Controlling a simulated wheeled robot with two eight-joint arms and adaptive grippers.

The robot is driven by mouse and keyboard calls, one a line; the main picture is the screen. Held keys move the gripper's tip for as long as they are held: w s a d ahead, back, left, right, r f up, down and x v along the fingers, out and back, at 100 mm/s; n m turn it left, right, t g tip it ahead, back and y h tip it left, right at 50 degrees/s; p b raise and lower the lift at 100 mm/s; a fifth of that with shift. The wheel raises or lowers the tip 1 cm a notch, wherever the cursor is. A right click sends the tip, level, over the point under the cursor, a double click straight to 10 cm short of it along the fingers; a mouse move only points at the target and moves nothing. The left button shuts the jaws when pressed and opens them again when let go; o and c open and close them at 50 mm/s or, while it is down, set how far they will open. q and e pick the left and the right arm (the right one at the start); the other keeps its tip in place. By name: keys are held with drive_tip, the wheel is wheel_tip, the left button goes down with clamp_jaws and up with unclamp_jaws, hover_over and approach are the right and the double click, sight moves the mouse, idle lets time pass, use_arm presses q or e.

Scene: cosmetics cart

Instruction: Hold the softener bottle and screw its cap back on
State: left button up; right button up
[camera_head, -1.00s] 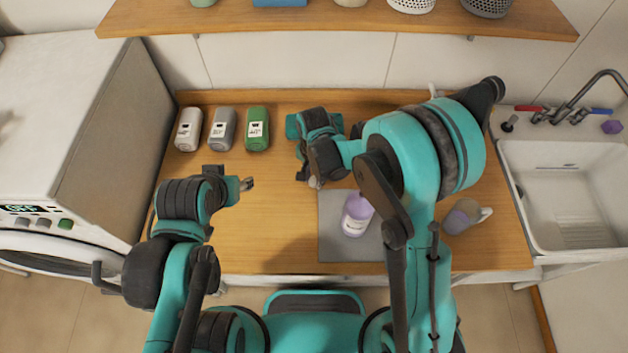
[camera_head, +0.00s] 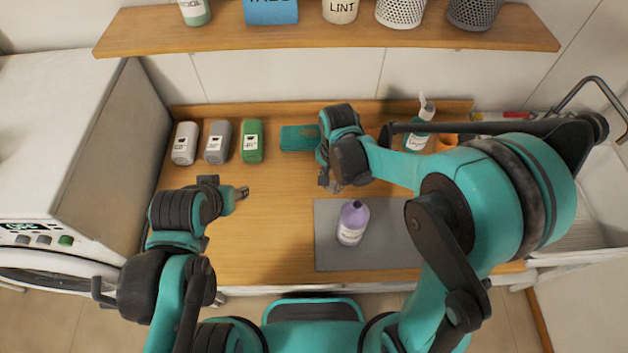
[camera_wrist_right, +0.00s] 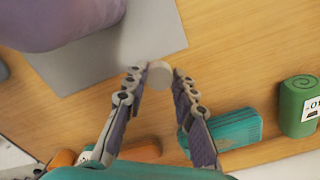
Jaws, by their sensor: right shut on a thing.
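The purple softener bottle (camera_head: 352,224) stands upright on the grey mat (camera_head: 390,245), its neck bare. It fills the upper left of the right wrist view (camera_wrist_right: 60,18). My right gripper (camera_head: 331,186) is above the table just behind and left of the bottle. In the right wrist view its fingertips (camera_wrist_right: 159,77) are shut on a small pale round cap (camera_wrist_right: 159,74). The cap is apart from the bottle. My left gripper (camera_head: 243,192) hangs over the table's left part, away from the bottle; whether its fingers are parted is too small to tell.
White, grey and green rolled towels (camera_head: 252,141) lie at the back left. A folded teal cloth (camera_head: 299,138) is at the back middle. A pump bottle (camera_head: 419,128) stands at the back right, partly behind my arm. A shelf (camera_head: 300,40) crosses above. Table between left gripper and mat is clear.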

drive_tip(key=shift+s+d+r+p, duration=0.1)
drive_tip(key=shift+s+d+r, duration=0.2)
drive_tip(key=shift+d+r, duration=0.35)
drive_tip(key=shift+s+d+r+p, duration=0.1)
drive_tip(key=shift+s+d+r, duration=0.25)
drive_tip(key=shift+d, duration=0.45)
drive_tip(key=shift+s+d+r+p, duration=0.1)
drive_tip(key=shift+s+d+r, duration=0.3)
drive_tip(key=shift+d, duration=0.35)
drive_tip(key=shift+w+r, duration=0.1)
